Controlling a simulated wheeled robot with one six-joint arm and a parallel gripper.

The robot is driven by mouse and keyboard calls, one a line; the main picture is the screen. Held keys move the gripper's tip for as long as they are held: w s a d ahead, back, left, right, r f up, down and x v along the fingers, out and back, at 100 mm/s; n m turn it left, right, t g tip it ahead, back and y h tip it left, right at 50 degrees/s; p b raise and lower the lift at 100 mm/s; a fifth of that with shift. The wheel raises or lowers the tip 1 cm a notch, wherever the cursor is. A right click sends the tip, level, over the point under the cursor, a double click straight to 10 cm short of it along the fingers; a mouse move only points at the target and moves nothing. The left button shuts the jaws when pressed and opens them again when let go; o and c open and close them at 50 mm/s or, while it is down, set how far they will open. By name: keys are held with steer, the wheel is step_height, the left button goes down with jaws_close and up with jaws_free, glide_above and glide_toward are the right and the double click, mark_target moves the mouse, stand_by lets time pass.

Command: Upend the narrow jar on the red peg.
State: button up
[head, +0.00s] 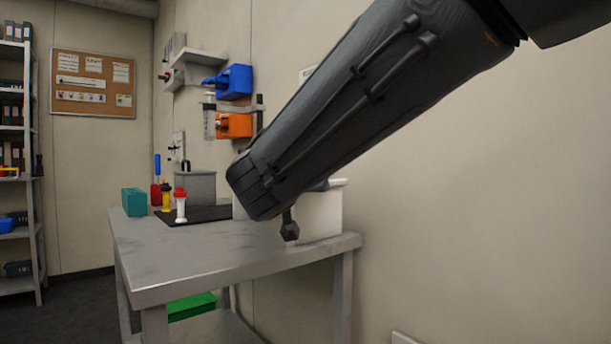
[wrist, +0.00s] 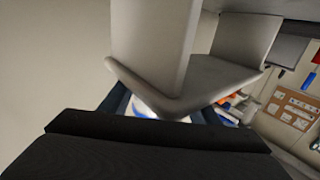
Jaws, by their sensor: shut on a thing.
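My gripper (wrist: 160,108) shows in the wrist view, its dark fingers on either side of a white thing with blue on it (wrist: 146,109). It is shut on this thing, which may be the narrow jar; a pale grey panel hides most of it. A white piece with a red top (head: 180,205) stands on the table's dark mat (head: 208,213). It may be the red peg, but I cannot be sure.
In the wrist view the pale panel (wrist: 195,85) is close to the fingers. The table's front is clear.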

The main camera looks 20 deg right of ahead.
steer(key=shift+f, duration=0.2)
steer(key=o, duration=1.3)
steer(key=shift+s+f, duration=0.1)
